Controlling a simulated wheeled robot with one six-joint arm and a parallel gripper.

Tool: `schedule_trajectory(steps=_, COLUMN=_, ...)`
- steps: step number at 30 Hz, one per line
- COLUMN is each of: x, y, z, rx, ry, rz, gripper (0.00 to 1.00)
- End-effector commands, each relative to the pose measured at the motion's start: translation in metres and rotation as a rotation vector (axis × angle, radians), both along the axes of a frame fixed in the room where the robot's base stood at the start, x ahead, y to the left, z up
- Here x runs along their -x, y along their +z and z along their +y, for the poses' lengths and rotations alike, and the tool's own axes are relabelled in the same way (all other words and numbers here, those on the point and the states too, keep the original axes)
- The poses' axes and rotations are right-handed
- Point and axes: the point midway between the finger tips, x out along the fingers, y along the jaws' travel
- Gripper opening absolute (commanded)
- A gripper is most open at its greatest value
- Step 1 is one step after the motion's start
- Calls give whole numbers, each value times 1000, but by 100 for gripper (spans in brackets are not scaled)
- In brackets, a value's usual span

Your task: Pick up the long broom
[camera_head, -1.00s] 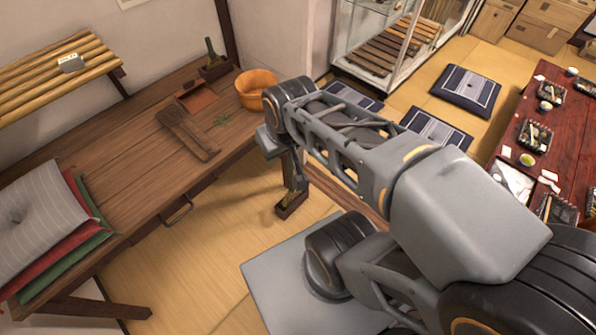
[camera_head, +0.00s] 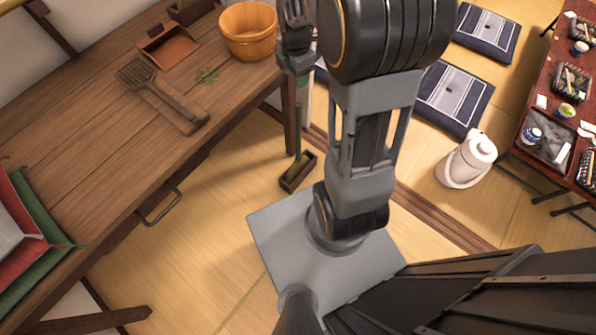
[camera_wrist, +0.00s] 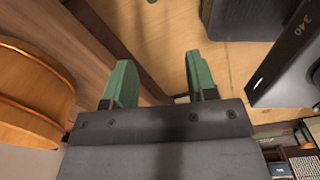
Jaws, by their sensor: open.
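The long broom (camera_head: 299,140) appears to be the upright thing on the floor beside the table in the head view. It has a thin green handle and a dark brown rectangular base. My gripper (camera_head: 298,76) is high beside the table edge, above or near the top of the handle. Whether they touch is unclear. In the wrist view my gripper (camera_wrist: 161,85) shows two green fingers standing apart, with no handle clearly visible between them.
A wooden table (camera_head: 85,130) on the left bears a wooden tub (camera_head: 248,32), a brown dustpan (camera_head: 169,47) and a slotted wooden utensil (camera_head: 160,92). The tub (camera_wrist: 30,100) is close left of my gripper in the wrist view. A white kettle-like pot (camera_head: 467,160) stands right.

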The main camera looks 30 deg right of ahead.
Motion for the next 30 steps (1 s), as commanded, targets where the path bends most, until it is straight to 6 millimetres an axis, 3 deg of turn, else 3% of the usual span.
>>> schedule_trajectory(steps=1, x=-5, y=-23, z=-5, rx=0, ry=66, rz=15, gripper=52)
schedule_trajectory(steps=3, x=-10, y=-37, z=-10, rx=0, ry=155, rz=27, gripper=52)
schedule_trajectory(steps=9, x=-17, y=-66, z=-16, rx=-2, ry=294, rz=47, gripper=52)
schedule_trajectory(steps=18, x=-18, y=-119, z=-17, rx=-3, ry=314, rz=50, gripper=52)
schedule_trajectory(steps=24, x=-18, y=-139, z=-17, rx=-3, ry=313, rz=48, gripper=52)
schedule_trajectory(steps=30, x=-18, y=-145, z=-17, rx=-2, ry=312, rz=47, gripper=52)
